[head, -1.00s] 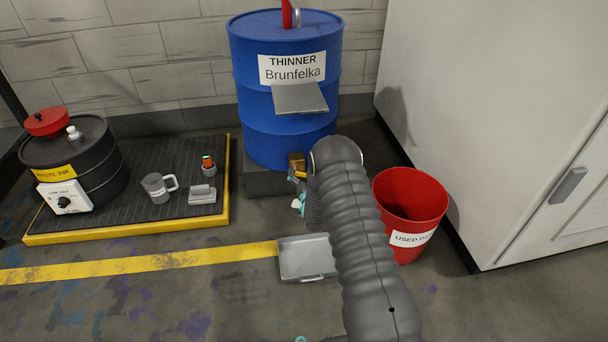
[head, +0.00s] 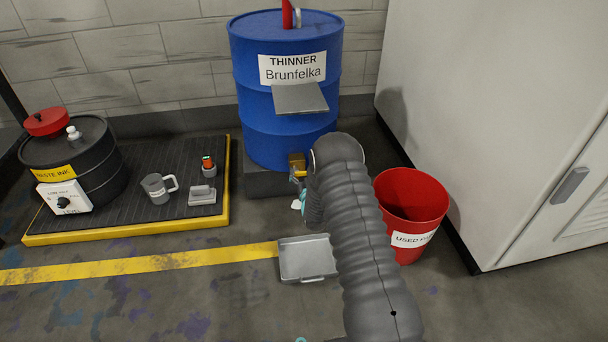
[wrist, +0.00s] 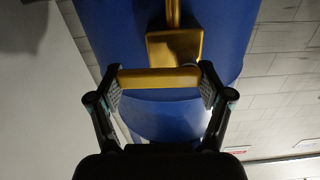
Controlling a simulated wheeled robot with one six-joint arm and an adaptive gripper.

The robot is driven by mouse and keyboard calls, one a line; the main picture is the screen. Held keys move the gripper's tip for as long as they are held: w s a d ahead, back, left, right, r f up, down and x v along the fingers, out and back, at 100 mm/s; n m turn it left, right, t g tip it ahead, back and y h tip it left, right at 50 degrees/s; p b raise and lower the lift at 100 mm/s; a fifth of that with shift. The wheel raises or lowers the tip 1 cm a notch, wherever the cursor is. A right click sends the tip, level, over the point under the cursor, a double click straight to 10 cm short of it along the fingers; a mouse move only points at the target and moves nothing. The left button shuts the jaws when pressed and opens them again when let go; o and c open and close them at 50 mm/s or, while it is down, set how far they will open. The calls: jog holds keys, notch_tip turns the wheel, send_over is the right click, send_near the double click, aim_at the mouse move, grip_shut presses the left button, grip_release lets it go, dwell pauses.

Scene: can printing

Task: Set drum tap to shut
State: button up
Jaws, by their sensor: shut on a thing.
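The blue thinner drum (head: 285,135) stands against the back wall on a dark block, and it fills the middle of the wrist view (wrist: 225,25). Its brass tap (head: 296,161) is low on the front. In the wrist view the tap body (wrist: 175,46) is above a yellow handle (wrist: 158,78) that lies crosswise. My gripper (wrist: 159,88) is shut on this handle, with one finger pad at each end. In the head view my arm hides most of the gripper and part of the tap.
A grey tray (head: 306,265) lies on the floor below the tap, partly behind my arm. A red bin (head: 411,205) stands close on the right, before a white cabinet (head: 490,110). A waste ink drum (head: 88,165) and a mug (head: 158,190) stand on the left platform (head: 130,234).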

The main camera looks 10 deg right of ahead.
jog(key=shift+r+n, duration=0.1)
jog(key=shift+n, duration=0.3)
jog(key=shift+d, duration=0.1)
jog(key=o, duration=1.1)
jog(key=shift+s, duration=0.3)
jog(key=s, duration=1.1)
jog(key=shift+s, duration=0.2)
